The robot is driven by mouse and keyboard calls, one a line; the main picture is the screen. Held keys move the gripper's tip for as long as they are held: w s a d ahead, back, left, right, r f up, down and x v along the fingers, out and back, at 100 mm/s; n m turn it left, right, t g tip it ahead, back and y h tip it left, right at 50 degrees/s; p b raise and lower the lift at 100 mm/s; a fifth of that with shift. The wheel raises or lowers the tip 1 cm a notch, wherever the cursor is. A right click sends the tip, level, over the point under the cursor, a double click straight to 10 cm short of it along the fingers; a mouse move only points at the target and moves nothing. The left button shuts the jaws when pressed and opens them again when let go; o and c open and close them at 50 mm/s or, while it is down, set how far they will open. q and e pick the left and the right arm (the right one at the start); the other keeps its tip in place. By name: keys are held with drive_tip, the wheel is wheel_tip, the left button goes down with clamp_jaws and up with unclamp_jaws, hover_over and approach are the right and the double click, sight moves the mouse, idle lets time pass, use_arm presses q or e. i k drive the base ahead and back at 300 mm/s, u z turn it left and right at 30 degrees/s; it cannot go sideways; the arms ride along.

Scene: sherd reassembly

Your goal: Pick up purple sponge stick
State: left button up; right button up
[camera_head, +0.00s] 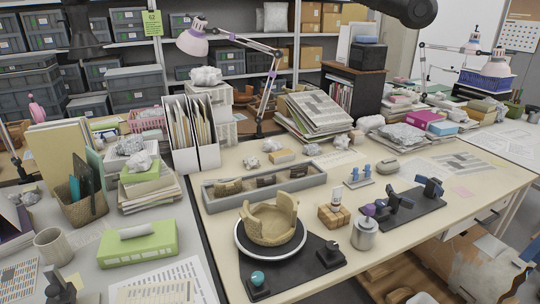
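A small purple rounded head (368,210), which looks like the purple sponge stick, shows just behind a metal canister (364,236), at the left end of a dark mat (418,213). Its handle is not clearly seen, and I cannot tell whether it touches the canister or stands in it. A teal rounded piece (257,278) sits on a dark stand at the front of the table. Neither of my grippers can be made out in the head view.
A partly rebuilt clay vessel (268,223) stands on a round turntable left of the canister. A wooden block (333,216) is close to its left. A grey tray (227,203) with sherds lies behind. Dark blue-black fixtures (430,187) stand on the mat.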

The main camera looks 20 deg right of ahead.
sight(367, 222)
drive_tip(key=z, duration=1.35)
